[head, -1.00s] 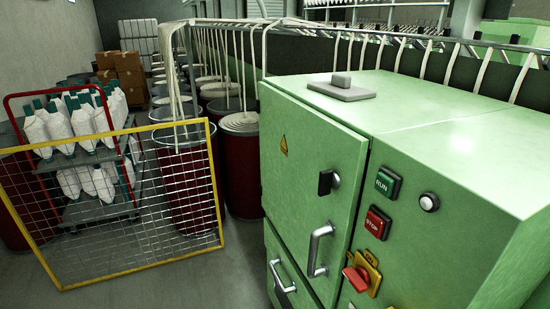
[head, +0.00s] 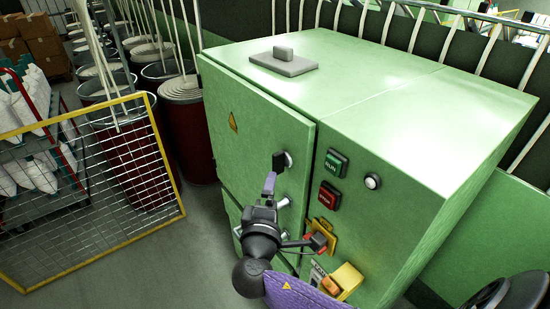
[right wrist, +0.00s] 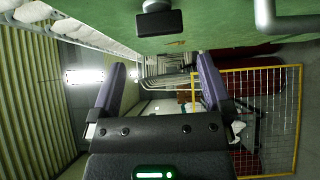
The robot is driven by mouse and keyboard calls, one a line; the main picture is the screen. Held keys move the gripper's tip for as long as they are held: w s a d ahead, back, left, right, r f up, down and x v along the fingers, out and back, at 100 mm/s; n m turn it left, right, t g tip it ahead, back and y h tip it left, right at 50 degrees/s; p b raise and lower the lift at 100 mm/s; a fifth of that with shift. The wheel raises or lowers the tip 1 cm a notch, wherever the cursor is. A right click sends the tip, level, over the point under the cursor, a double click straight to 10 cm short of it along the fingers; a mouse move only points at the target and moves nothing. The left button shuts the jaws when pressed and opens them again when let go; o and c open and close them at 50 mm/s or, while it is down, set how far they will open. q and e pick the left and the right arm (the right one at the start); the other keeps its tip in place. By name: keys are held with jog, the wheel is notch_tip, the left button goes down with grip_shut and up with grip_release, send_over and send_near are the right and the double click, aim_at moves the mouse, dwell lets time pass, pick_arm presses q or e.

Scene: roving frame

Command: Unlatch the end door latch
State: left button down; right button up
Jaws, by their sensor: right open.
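The green cabinet's end door (head: 240,150) appears closed. Its black latch (head: 279,160) sits near the door's right edge, and its dark block on a pale round base also shows at the top of the right wrist view (right wrist: 158,22). My right gripper (head: 269,186) is just below the latch and in front of the door, with its purple fingers open and empty. In the right wrist view the fingers (right wrist: 161,64) stand apart, with the latch beyond and above the gap between them. The door's grey handle (head: 284,203) is mostly hidden behind my gripper. My left gripper is not in view.
To the right of the door are a green RUN button (head: 335,163), a red STOP button (head: 328,195) and a red-and-yellow switch (head: 320,234). A yellow-framed mesh panel (head: 176,190) stands at left, with red cans (head: 188,130) behind. Floor between panel and cabinet is clear.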

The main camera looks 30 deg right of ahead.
aim_at(277, 167)
jog(key=x, duration=1)
jog(key=shift+a, duration=0.1)
jog(key=shift+s, duration=0.1)
grip_shut()
